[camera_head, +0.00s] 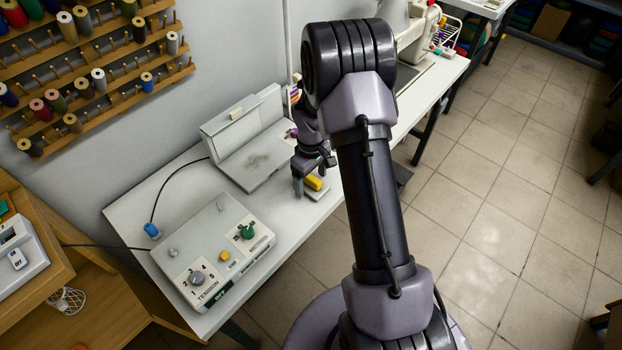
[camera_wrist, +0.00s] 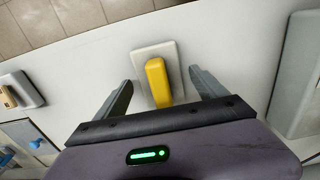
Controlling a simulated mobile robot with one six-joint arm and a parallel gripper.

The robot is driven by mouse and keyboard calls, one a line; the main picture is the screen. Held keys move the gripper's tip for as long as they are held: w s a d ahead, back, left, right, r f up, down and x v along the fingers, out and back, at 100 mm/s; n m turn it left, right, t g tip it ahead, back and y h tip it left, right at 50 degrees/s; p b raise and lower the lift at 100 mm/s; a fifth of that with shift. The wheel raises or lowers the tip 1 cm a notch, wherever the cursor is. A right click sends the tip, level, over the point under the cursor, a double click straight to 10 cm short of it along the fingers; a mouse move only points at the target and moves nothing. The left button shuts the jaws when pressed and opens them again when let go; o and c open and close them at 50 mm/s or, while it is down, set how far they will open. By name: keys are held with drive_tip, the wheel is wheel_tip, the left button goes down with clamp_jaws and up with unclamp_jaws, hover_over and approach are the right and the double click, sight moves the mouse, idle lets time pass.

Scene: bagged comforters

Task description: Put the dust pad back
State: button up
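A yellow block-shaped pad (camera_head: 314,183), likely the dust pad, lies on a small pale plate (camera_head: 321,193) on the white table, below and right of the grey device with the smudged platform. In the wrist view the yellow pad (camera_wrist: 156,76) lies lengthwise on the off-white plate (camera_wrist: 143,56). My gripper (camera_wrist: 161,78) is open, one finger on each side of the pad, with a visible gap on both sides. In the head view my gripper (camera_head: 313,178) is just above the pad and partly hidden by my arm. I cannot tell its exact height.
The grey device's platform (camera_head: 256,170) has a dark smudge. A tension control box (camera_head: 213,256) with knobs stands at the table's front. A sewing machine (camera_head: 418,38) is at the back. The white table (camera_head: 180,190) has bare room between devices. Thread spools hang on the wall.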

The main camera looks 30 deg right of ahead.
wheel_tip(320, 180, up, 16)
drive_tip(key=a+f+p, duration=0.1)
drive_tip(key=p, duration=0.4)
wheel_tip(320, 180, up, 13)
drive_tip(key=m+t, duration=0.2)
drive_tip(key=m, duration=0.1)
hover_over(308, 179)
drive_tip(key=s+a, duration=0.5)
drive_tip(key=a, duration=0.1)
drive_tip(key=s+a+r+m+t, duration=0.1)
drive_tip(key=s+a+r, duration=0.2)
drive_tip(key=s, duration=0.3)
drive_tip(key=s+a+r+m+t+y, duration=0.1)
drive_tip(key=s+a+r+m, duration=0.1)
drive_tip(key=s, duration=0.4)
drive_tip(key=s+a+r+m+t+y, duration=0.1)
drive_tip(key=s+a+r+m, duration=0.1)
drive_tip(key=s+a+r, duration=0.2)
drive_tip(key=shift+s+a+t, duration=0.4)
drive_tip(key=shift+s+a, duration=0.5)
drive_tip(key=shift+s, duration=0.1)
wheel_tip(308, 179, down, 2)
drive_tip(key=shift+f+b, duration=0.1)
drive_tip(key=shift+b, duration=0.9)
